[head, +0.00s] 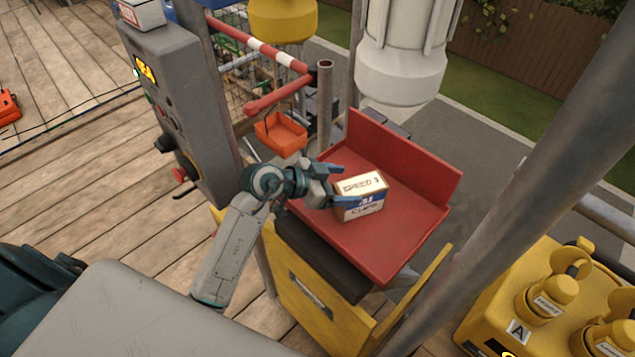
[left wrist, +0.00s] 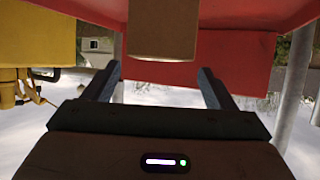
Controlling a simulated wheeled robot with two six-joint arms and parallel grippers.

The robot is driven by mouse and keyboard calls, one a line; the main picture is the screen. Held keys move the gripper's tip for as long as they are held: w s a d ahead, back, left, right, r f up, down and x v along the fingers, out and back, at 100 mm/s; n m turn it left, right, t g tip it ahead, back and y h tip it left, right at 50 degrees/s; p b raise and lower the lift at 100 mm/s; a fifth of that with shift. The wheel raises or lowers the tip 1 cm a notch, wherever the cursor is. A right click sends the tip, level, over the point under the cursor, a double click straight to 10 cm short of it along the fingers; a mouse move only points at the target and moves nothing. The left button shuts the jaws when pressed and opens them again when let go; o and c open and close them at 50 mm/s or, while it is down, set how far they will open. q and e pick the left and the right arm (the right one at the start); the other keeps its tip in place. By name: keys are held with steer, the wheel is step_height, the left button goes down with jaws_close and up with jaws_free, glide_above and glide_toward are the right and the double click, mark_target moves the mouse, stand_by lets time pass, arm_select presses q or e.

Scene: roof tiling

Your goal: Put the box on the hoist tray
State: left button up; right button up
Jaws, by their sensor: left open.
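The box (head: 361,199), small with a cream top and printed blue and white side, sits on the red hoist tray (head: 415,220), near its left side. My left gripper (head: 335,186) is open at the box's left side in the head view. In the left wrist view, the two fingers (left wrist: 160,85) stand apart, and the box (left wrist: 162,35) shows as a brown block beyond and between them. The red tray (left wrist: 235,65) is behind it there. I cannot tell whether a finger touches the box. My right gripper is not in view.
A grey control box (head: 185,85) with a lit display stands left of the tray. A small orange bin (head: 281,134) hangs behind. Grey posts (head: 500,165) rise at the right. A yellow unit (head: 545,300) stands at lower right. The tray's right part is clear.

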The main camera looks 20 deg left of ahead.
arm_select(q)
steer(key=b+v, duration=0.1)
steer(key=v, duration=0.8)
